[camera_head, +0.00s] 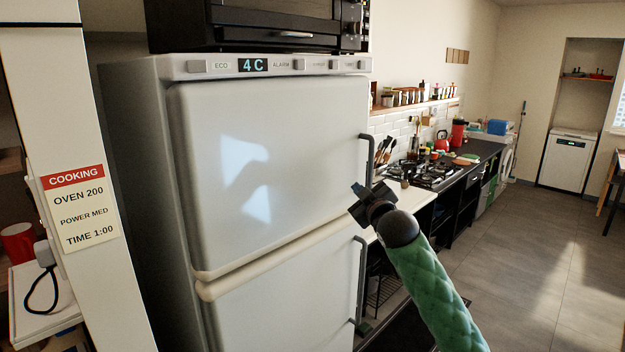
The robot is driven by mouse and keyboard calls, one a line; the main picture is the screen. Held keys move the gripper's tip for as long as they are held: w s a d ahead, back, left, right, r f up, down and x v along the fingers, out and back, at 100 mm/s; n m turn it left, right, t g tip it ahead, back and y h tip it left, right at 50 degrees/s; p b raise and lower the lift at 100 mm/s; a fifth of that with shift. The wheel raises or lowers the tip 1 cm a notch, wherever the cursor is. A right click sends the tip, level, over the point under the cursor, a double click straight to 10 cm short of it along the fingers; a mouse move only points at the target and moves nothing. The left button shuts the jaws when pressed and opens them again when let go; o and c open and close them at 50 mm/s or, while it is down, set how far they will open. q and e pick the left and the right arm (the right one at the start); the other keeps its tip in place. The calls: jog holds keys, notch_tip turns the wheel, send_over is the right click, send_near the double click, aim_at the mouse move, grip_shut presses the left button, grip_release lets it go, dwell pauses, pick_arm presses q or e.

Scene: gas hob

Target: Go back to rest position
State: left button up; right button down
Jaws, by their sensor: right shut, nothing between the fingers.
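My right gripper (358,197) is black, at the end of my green-sleeved right arm that comes in from the lower right. It is shut and empty. It shows in front of the right edge of the white fridge (265,160), close to the fridge's upper handle (368,160) in the picture; I cannot tell whether it touches anything. Both fridge doors look closed. My left gripper is out of view.
A black oven or microwave (255,22) sits on the fridge. Behind my right arm, a counter runs back with a gas hob (430,174) and a red kettle (441,141). A shelf with a red mug (18,241) is at the left. The floor at right (530,260) is clear.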

jog(key=s+d+f+m+g+h, duration=0.1)
jog(key=s+f+m+g, duration=0.1)
jog(key=s+f, duration=0.7)
jog(key=s+d+f+m+g+h, duration=0.1)
jog(key=s+f+g, duration=0.3)
jog(key=f, duration=0.8)
jog(key=s+d+f+m+g+h, duration=0.1)
jog(key=s+d+f+m, duration=0.1)
jog(key=s+f, duration=0.75)
jog(key=s+d+f+m+g+h, duration=0.1)
jog(key=s+d+f+g, duration=0.15)
jog(key=s+f, duration=0.6)
jog(key=s+d+f+m+g+h, duration=0.1)
jog(key=s+f+m+g, duration=0.15)
jog(key=s, duration=1.05)
jog(key=s+d+f+m+g, duration=0.1)
jog(key=s+d+f+g, duration=0.15)
jog(key=s+f, duration=0.55)
notch_tip(320, 180, down, 21)
jog(key=a+g, duration=0.1)
jog(key=a, duration=0.1)
jog(key=s+f, duration=0.4)
jog(key=f, duration=0.7)
jog(key=s+a+f, duration=0.1)
jog(key=s+f, duration=0.3)
jog(key=f, duration=0.7)
jog(key=shift+f+g, duration=0.2)
jog(key=shift+g, duration=0.25)
jog(key=shift+n, duration=0.25)
